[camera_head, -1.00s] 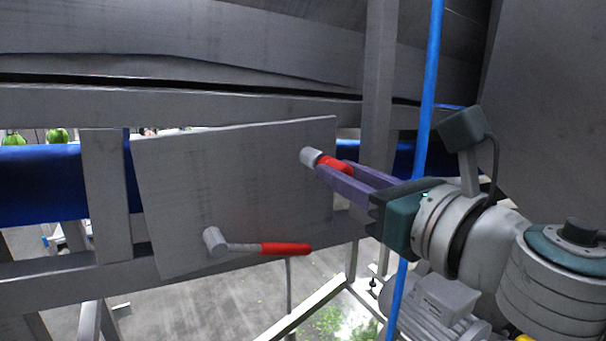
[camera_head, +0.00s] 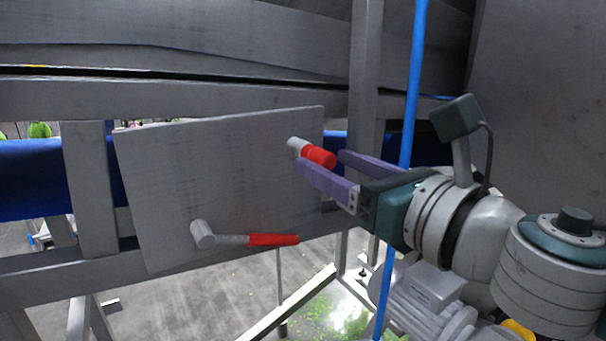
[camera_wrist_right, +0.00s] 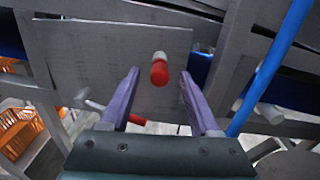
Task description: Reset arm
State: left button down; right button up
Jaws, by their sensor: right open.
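My right gripper (camera_head: 322,170) is open, its two purple fingers spread on either side of the upper red-handled lever (camera_head: 318,156). In the right wrist view the red handle (camera_wrist_right: 159,72) lies between and just beyond the fingertips (camera_wrist_right: 160,74), with gaps on both sides. The lever's grey hub is on a grey metal panel (camera_head: 215,190). A lower lever with a red handle (camera_head: 273,240) sits at the panel's bottom, pointing right. It also shows in the right wrist view, partly hidden by the left finger. My left gripper is not in view.
A blue vertical pipe (camera_head: 413,90) passes close to my right gripper and wrist. Grey frame beams (camera_head: 365,60) surround the panel. A blue belt (camera_head: 40,180) runs behind it. Green produce (camera_head: 39,130) shows at the far left.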

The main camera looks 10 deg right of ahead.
jog(key=s+d+f+m+g+h+p, duration=0.1)
jog(key=s+d+f+m+g+h, duration=0.15)
jog(key=s+d+m+h, duration=0.65)
jog(key=s+d+f+m+g+p, duration=0.1)
jog(key=s+f+m+g+p, duration=0.3)
jog(key=m, duration=1.1)
jog(key=s+a+f+m+g+y+p, duration=0.1)
jog(key=s+a+m+g+y, duration=0.1)
jog(key=s+m+g, duration=0.4)
jog(key=s+a+f+m+g+y+p, duration=0.1)
jog(key=s+a+f+m, duration=0.1)
jog(key=s+m, duration=0.7)
notch_tip(320, 180, up, 37)
jog(key=n+p, duration=0.1)
jog(key=p, duration=3.5)
jog(key=shift+s, duration=0.25)
jog(key=shift+d, duration=0.1)
